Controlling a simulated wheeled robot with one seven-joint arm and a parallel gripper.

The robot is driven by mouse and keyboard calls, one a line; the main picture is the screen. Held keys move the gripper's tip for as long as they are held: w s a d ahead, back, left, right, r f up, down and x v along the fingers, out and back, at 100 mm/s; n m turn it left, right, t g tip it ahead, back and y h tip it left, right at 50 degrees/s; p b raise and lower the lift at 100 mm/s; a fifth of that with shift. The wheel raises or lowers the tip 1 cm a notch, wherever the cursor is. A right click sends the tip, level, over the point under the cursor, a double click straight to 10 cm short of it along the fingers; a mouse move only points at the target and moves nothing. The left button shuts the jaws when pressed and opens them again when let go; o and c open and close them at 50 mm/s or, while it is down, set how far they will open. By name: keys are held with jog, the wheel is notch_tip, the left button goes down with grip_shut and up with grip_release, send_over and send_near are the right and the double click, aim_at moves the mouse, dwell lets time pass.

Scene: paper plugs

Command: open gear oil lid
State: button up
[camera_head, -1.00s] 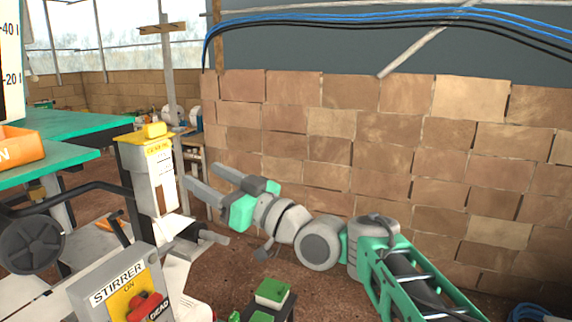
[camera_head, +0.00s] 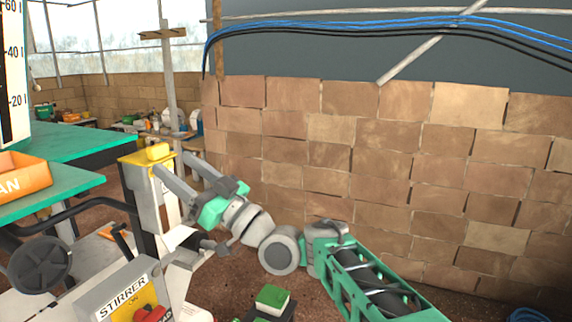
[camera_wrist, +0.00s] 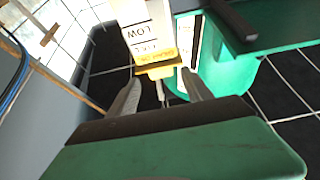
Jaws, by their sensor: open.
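The gear oil container (camera_head: 139,190) is a tall pale box with a yellow top. Its yellow lid (camera_head: 157,151) sits on top as a small raised block. In the wrist view the container (camera_wrist: 148,32) appears upside down, with its yellow end (camera_wrist: 158,70) ahead of and between my fingers. My gripper (camera_head: 172,162) is open and empty, its two fingers pointing up and left. The fingertips are close to the container's right side, one overlapping it in the head view and hiding part of its front. I cannot tell whether they touch it.
A green table (camera_head: 80,143) stands behind at left, with an orange crate (camera_head: 22,178) on a green surface. A grey stirrer box (camera_head: 110,290) with a red knob and a black handwheel (camera_head: 38,262) are at lower left. A block wall (camera_head: 380,170) bounds the right.

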aim_at(162, 156)
jog(key=shift+w+a+r, duration=0.25)
jog(key=shift+a+r, duration=0.15)
jog(key=shift+a, duration=0.15)
jog(key=shift+w+a+r+p, duration=0.1)
jog(key=shift+a+r+p, duration=0.1)
jog(key=shift+r+p, duration=0.15)
jog(key=shift+w+a, duration=0.2)
jog(key=shift+a, duration=0.3)
jog(key=shift+w+a, duration=0.15)
jog(key=shift+a, duration=0.35)
jog(key=shift+d+r, duration=0.15)
jog(key=shift+d, duration=0.05)
grip_shut()
